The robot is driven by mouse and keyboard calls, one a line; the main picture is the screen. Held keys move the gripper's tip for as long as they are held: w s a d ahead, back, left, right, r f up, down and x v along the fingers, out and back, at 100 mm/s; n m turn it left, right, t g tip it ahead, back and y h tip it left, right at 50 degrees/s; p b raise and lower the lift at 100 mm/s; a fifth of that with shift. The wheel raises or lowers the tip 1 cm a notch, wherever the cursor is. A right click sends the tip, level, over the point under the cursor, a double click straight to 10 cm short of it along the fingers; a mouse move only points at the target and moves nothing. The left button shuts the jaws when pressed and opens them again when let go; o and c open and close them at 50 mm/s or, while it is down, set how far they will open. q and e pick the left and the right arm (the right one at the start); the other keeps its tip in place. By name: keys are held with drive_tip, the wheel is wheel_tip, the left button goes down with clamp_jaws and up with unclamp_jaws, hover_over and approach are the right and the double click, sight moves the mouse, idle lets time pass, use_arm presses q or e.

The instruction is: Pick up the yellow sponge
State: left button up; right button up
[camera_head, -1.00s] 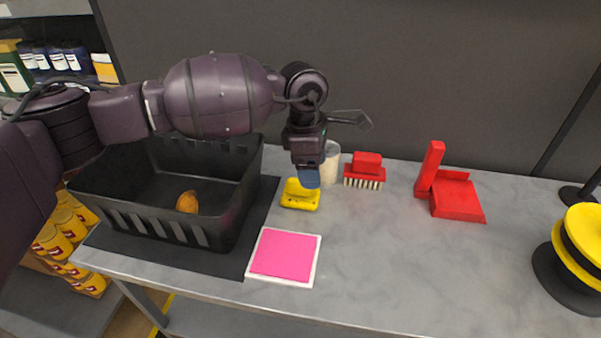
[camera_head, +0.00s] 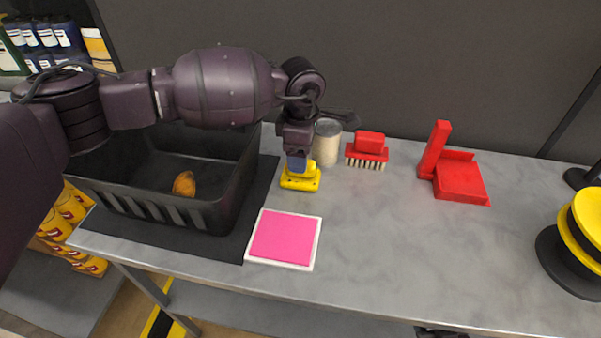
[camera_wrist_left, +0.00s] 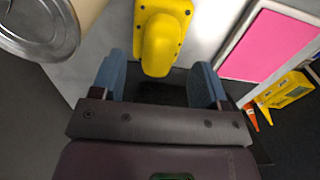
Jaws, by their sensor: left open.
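The yellow sponge (camera_head: 300,182) lies on the grey table, between the black crate and the red brush. It has a raised middle part and dark dots on its flat part. My left gripper (camera_head: 298,166) is right above and against it in the head view, hiding some of it. In the left wrist view the sponge (camera_wrist_left: 162,38) shows ahead of the open blue fingers of the gripper (camera_wrist_left: 162,85). The near end of its raised part reaches toward the gap between them. Whether the fingers touch it I cannot tell. My right gripper is not in view.
A can (camera_head: 326,143) stands close behind the sponge. A red brush (camera_head: 367,150) and red dustpan (camera_head: 460,181) are to the right. A black crate (camera_head: 240,195) holding an orange object (camera_head: 184,184) stands left. A pink-and-white pad (camera_head: 285,238) lies in front.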

use_arm(q)
wheel_tip(320, 180, down, 4)
drive_tip(key=shift+r, duration=0.15)
drive_tip(key=c, duration=1)
drive_tip(key=shift+c, duration=0.2)
drive_tip(key=shift+r, duration=0.1)
wheel_tip(320, 180, up, 20)
